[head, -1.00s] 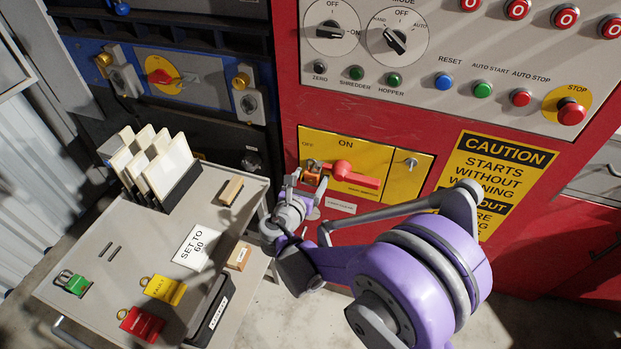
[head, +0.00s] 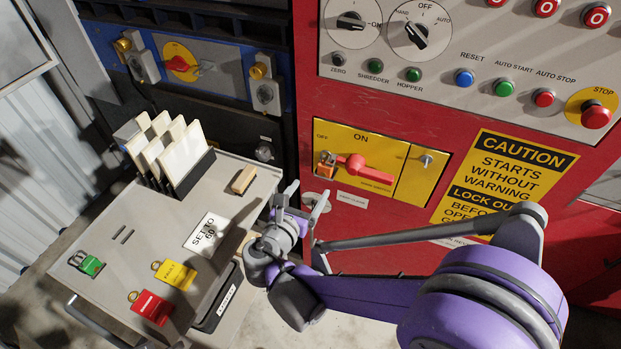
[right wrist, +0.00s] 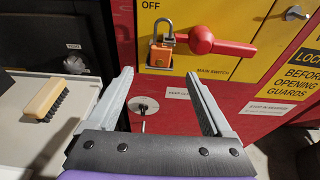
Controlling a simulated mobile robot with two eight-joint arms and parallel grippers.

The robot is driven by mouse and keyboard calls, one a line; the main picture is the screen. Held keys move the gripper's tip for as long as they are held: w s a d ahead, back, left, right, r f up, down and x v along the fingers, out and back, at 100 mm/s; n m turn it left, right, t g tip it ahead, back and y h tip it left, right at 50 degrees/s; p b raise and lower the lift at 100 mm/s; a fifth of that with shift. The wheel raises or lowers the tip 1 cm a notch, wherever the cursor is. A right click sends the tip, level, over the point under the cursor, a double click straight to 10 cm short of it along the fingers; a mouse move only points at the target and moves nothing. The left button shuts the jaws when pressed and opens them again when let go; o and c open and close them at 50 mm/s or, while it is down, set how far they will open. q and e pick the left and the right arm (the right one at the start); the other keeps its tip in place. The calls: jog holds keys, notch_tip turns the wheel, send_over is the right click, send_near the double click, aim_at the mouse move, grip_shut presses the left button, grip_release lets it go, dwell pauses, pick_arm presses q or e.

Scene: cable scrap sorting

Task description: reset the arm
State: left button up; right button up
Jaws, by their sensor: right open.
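My right gripper (head: 307,196) is open and empty in front of the red cabinet, below the yellow main switch panel. In the right wrist view its two fingers (right wrist: 166,95) stand wide apart with nothing between them. An orange padlock (head: 325,164) hangs at the left end of the red switch handle (head: 365,168). The right wrist view also shows the padlock (right wrist: 163,57) and handle (right wrist: 212,42), clear of the fingers. Whether the shackle is locked I cannot tell. My left gripper is not in view.
A grey cart (head: 125,207) stands left of my gripper. It carries a card rack (head: 193,174), a brush (head: 244,179), a "SET TO 60" card (head: 206,233), and green (head: 91,265), yellow (head: 176,274) and red (head: 151,308) tagged items. A control panel (head: 440,55) is above.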

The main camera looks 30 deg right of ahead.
jog(key=s+d+f+m+g+y+p, duration=0.1)
jog(key=s+d+m+g+y+p, duration=0.25)
jog(key=s+m, duration=0.65)
jog(key=s+a+r+m+y+p, duration=0.1)
jog(key=s+a+m+y, duration=0.5)
jog(key=m, duration=1)
jog(key=shift+s+a+r+g+y+p, duration=0.2)
jog(key=shift+a+g+y+p, duration=0.35)
jog(key=shift+a+y, duration=0.5)
